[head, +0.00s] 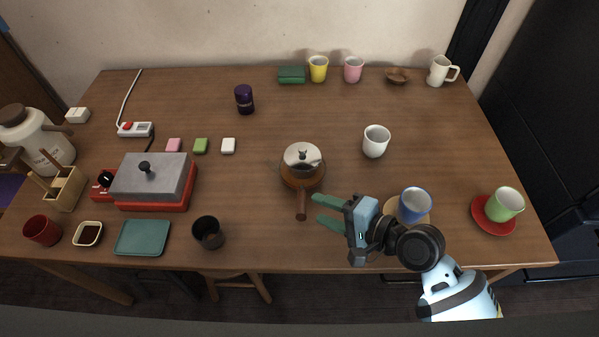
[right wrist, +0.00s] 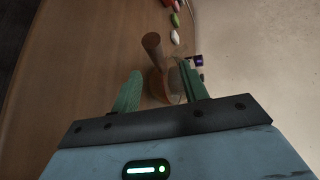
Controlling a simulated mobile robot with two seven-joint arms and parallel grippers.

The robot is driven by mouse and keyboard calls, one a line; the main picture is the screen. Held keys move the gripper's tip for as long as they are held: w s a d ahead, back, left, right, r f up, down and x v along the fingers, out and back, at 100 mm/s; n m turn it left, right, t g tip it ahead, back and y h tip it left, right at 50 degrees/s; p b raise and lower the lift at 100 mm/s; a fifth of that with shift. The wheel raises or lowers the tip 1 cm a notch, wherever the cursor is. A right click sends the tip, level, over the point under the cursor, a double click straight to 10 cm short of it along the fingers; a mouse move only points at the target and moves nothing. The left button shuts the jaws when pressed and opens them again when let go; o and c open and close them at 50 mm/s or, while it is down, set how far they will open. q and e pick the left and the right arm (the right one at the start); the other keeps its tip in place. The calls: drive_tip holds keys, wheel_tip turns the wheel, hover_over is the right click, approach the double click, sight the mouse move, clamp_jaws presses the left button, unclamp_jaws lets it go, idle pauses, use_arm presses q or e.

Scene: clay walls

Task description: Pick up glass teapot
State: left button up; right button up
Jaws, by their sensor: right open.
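The glass teapot (head: 302,174) stands upright near the middle of the table (head: 320,115). It has a pale lid with a dark knob, and its brown wooden handle (head: 301,205) points toward the front edge. My right gripper (head: 320,211) is open and empty, just right of the handle, with its green fingers pointing left. In the right wrist view the handle (right wrist: 153,45) shows beyond and between the two green fingers (right wrist: 160,80). Part of the teapot there is hidden behind the right finger. I cannot tell whether a finger touches it. My left gripper is not in view.
A blue cup (head: 414,203) is close beside my right wrist, on a tan saucer. A white cup (head: 376,141) stands right of the teapot, and a dark cup (head: 208,233) stands front left. A red cooker (head: 154,181) is farther left. The table behind the teapot is mostly clear.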

sight(301, 201)
drive_tip(key=shift+x, duration=3.65)
drive_tip(key=shift+w+d+f, duration=0.1)
drive_tip(key=shift+d+f, duration=0.05)
drive_tip(key=shift+f, duration=0.05)
clamp_jaws()
